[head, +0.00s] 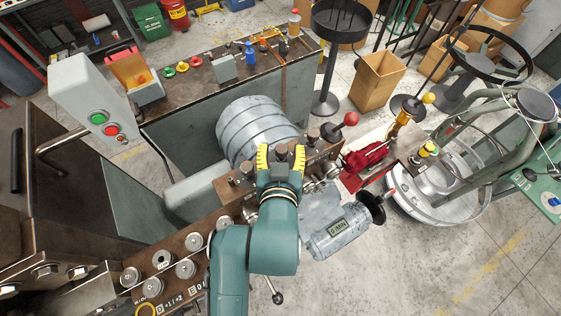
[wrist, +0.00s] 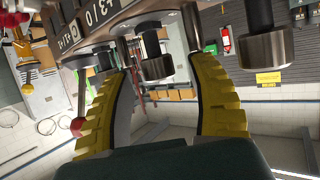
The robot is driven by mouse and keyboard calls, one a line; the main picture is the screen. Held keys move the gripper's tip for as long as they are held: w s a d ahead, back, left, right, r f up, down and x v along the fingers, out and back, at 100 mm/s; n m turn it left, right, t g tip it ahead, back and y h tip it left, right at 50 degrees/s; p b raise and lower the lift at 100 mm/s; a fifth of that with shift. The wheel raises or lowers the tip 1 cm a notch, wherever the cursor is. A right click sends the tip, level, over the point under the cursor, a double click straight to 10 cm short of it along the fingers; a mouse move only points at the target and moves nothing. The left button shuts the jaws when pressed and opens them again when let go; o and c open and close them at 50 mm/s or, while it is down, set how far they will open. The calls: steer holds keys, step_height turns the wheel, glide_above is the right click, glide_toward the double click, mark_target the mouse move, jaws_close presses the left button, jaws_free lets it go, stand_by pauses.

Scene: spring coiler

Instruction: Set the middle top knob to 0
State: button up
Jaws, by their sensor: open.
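My gripper (head: 281,157) is open, with its two yellow fingers at the brown machine panel (head: 205,222) in the head view. In the wrist view the open fingers (wrist: 158,78) stand on either side of a dark round knob (wrist: 154,66) under the panel edge. The knob lies between the fingers, with gaps visible; I cannot tell whether it is the middle top knob. In the head view my gripper partly hides the knobs there. The knob's pointer and setting cannot be read. Part of the panel lettering (wrist: 85,18) shows upside down in the wrist view.
Another large knob (wrist: 262,62) stands right of the fingers in the wrist view. Several silver knobs (head: 185,268) sit on the panel's near left. A grey motor with a display (head: 338,230) and a red-balled lever (head: 350,119) are close on the right. A control box (head: 95,100) stands left.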

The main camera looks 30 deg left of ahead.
steer(key=v, duration=1)
steer(key=shift+s+d, duration=0.2)
steer(key=shift+s, duration=0.15)
steer(key=w+d+r+m+t+h, duration=0.2)
steer(key=w+d+r+t, duration=0.15)
steer(key=d+r, duration=0.55)
steer(key=w+d+r+m+t+h, duration=0.25)
steer(key=d+r+t, duration=0.25)
steer(key=r, duration=0.7)
step_height(320, 180, up, 18)
steer(key=s+d+t+h+p, duration=0.1)
steer(key=d+t+p, duration=0.1)
steer(key=p, duration=1.2)
step_height(320, 180, down, 17)
steer(key=b, duration=1.7)
steer(key=shift+r, duration=0.15)
